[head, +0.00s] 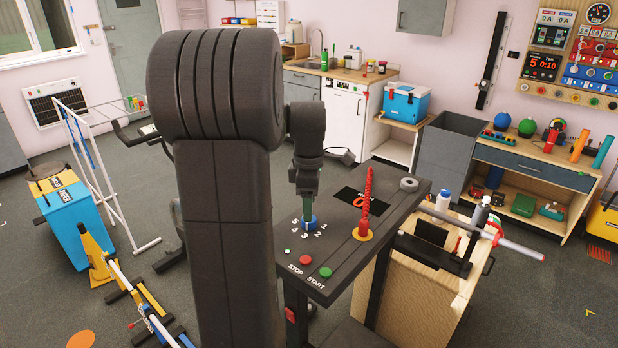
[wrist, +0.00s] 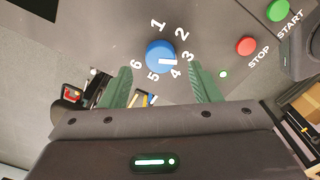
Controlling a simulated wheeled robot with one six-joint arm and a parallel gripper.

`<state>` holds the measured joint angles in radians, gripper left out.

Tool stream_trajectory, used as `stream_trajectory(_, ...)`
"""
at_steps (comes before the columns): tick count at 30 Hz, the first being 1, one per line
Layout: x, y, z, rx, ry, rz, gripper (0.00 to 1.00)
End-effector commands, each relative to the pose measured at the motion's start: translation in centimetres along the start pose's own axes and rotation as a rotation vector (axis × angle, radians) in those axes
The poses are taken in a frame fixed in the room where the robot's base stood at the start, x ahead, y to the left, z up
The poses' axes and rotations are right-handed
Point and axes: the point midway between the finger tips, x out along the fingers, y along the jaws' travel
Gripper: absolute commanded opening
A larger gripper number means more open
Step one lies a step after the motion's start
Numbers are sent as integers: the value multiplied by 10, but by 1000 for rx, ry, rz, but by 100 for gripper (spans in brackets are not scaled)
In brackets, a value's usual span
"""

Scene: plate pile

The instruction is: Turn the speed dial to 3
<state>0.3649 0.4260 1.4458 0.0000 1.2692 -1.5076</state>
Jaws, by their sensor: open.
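The speed dial (wrist: 160,50) is a round blue knob with a white pointer line, ringed by the white numbers 1 to 6 on a dark panel. In the wrist view the pointer faces right, between 3 and 4 and seemingly nearer 3. My gripper (wrist: 161,72) is open, with one green finger on each side of the dial's near edge and visible gaps between. In the head view my gripper (head: 308,206) points down over the dial (head: 312,224); its fingers partly hide the knob. I cannot tell the exact height of the fingertips.
A red STOP button (head: 305,261) and a green START button (head: 326,272) sit in front of the dial. A red coiled post (head: 366,200) on a yellow base stands to its right. A grey tape roll (head: 409,184) lies at the panel's far end.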

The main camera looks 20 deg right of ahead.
Motion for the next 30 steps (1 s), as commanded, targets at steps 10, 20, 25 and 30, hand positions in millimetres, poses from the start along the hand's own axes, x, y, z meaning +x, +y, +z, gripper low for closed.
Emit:
stream_trajectory(10,-75,1,0,0,0,5,57)
stream_trajectory(20,-98,0,0,0,0,1,57)
stream_trajectory(25,-98,0,0,0,0,1,57)
stream_trajectory(30,-97,0,0,0,0,1,57)
